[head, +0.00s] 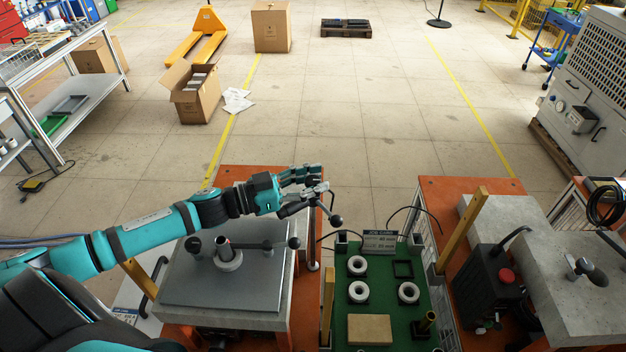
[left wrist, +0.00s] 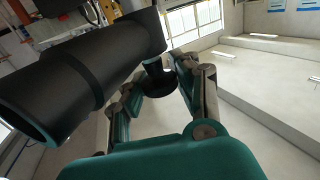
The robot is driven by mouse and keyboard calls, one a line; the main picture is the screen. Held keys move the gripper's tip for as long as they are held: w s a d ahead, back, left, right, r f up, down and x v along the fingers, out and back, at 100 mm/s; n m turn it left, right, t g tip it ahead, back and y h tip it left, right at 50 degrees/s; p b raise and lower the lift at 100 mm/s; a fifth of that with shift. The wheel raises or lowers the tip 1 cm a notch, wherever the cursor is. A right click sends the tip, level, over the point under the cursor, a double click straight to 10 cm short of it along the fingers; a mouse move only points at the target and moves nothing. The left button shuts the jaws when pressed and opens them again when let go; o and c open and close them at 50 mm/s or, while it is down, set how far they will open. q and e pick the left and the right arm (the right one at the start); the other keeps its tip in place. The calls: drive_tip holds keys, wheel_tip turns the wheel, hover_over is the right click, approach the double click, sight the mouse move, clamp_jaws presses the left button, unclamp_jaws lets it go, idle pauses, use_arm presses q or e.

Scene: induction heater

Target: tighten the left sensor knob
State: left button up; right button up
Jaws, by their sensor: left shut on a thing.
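My left gripper (head: 322,180) reaches in from the left and is at the top of a stand beside the left grey plate. In the left wrist view its fingers (left wrist: 157,92) are closed around a small dark round knob (left wrist: 158,80), which looks like the left sensor knob. The fingers hide the knob in the head view. A thick black cylinder (left wrist: 90,85), apparently the sensor body, runs just beside the fingers in the left wrist view. It also shows as a short dark cylinder (head: 290,210) under the gripper in the head view. My right gripper is not in view.
A lever with a black ball (head: 336,220) hangs just below the gripper; another ball lever (head: 294,243) is on the grey plate (head: 195,285). A green board (head: 380,325) with white rings is to the right. A black box with a red button (head: 506,276) stands farther right.

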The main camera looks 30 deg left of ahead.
use_arm(q)
drive_tip(key=shift+d+f, duration=0.1)
clamp_jaws()
drive_tip(key=shift+w+f+m+g+h+b, duration=0.1)
drive_tip(key=shift+m+g+h+b, duration=0.7)
drive_tip(key=shift+g+h+b, duration=0.1)
drive_tip(key=m+g+h+b, duration=0.1)
drive_tip(key=m+g+b, duration=0.1)
drive_tip(key=g, duration=0.1)
drive_tip(key=m+g+h+b, duration=0.2)
drive_tip(key=shift+g, duration=0.4)
drive_tip(key=m+g+b, duration=0.2)
drive_tip(key=g, duration=0.1)
drive_tip(key=m+g+h+b, duration=0.1)
drive_tip(key=m+g+b, duration=0.1)
drive_tip(key=g, duration=0.1)
drive_tip(key=shift+m+g+b, duration=0.3)
drive_tip(key=shift+g, duration=0.1)
drive_tip(key=shift+r+m+g+y+b, duration=0.2)
drive_tip(key=shift+m+g+b, duration=0.6)
drive_tip(key=shift+g, duration=0.4)
drive_tip(key=shift+r+m+g+y+b, duration=0.1)
drive_tip(key=shift+m+g+y+b, duration=0.1)
drive_tip(key=shift+m+g+b, duration=0.8)
drive_tip(key=shift+g, duration=0.4)
drive_tip(key=o, duration=0.7)
unclamp_jaws()
drive_tip(key=o, duration=0.4)
drive_tip(key=shift+a+f, duration=0.1)
drive_tip(key=shift+a, duration=0.1)
